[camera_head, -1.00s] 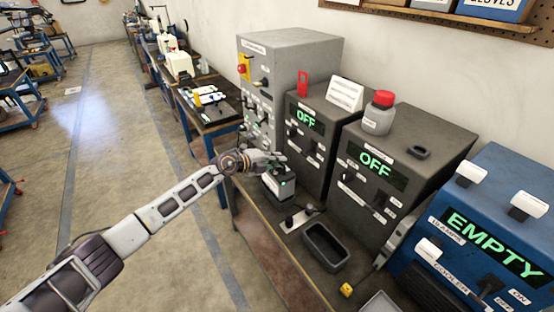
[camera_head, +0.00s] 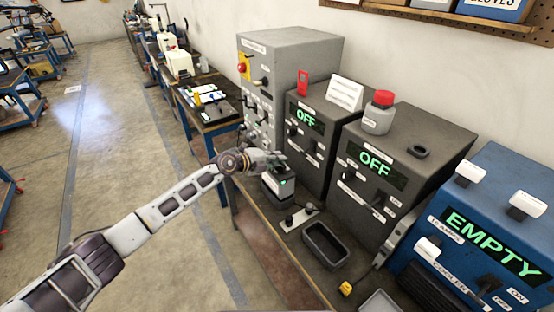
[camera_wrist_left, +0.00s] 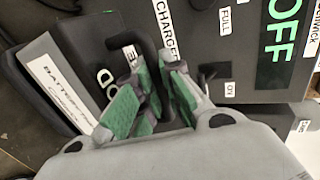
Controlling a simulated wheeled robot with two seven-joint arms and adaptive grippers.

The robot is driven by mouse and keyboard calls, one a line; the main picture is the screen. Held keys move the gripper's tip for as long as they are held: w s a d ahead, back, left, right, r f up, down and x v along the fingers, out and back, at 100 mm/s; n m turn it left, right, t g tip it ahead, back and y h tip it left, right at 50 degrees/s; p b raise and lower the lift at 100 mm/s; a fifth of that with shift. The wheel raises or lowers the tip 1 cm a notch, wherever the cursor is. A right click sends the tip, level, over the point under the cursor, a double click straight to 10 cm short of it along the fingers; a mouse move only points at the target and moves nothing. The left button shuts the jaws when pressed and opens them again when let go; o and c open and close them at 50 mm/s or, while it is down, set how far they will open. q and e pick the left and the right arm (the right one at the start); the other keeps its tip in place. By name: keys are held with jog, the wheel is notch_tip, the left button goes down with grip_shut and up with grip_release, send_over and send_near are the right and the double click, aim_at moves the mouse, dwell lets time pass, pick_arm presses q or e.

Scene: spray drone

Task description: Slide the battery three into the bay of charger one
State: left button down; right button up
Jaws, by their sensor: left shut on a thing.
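A dark box-shaped battery (camera_head: 279,192) with a pale top and a small green light is at the bench's left edge, in front of the left charger showing OFF (camera_head: 310,121). My left gripper (camera_head: 271,161) is at its top. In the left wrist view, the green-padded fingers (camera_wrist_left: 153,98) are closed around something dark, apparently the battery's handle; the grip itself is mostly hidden. A grey box face with a label starting "BATTERY" (camera_wrist_left: 62,88) shows at left; its number is hard to read. A charger front (camera_wrist_left: 235,50) lies just beyond the fingers. My right gripper is out of view.
A second charger (camera_head: 376,164) also shows OFF; a red-capped bottle (camera_head: 379,113) stands on it. A blue EMPTY unit (camera_head: 485,225) is at right. A dark tray (camera_head: 326,246) and a small switch plate (camera_head: 299,219) lie on the bench. A tall grey cabinet (camera_head: 285,62) stands behind.

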aim_at(277, 169)
pick_arm(q)
jog(key=shift+w+r+p, duration=0.15)
jog(key=shift+r+p, duration=0.25)
jog(key=shift+p, duration=0.35)
dwell(1.2)
jog(key=shift+d+f+b, duration=0.1)
jog(key=shift+f+b, duration=1.5)
jog(key=shift+f, duration=1.4)
dwell(2.6)
jog(key=c, duration=1.5)
grip_release()
jog(key=shift+s+f, duration=0.15)
jog(key=shift+s, duration=0.05)
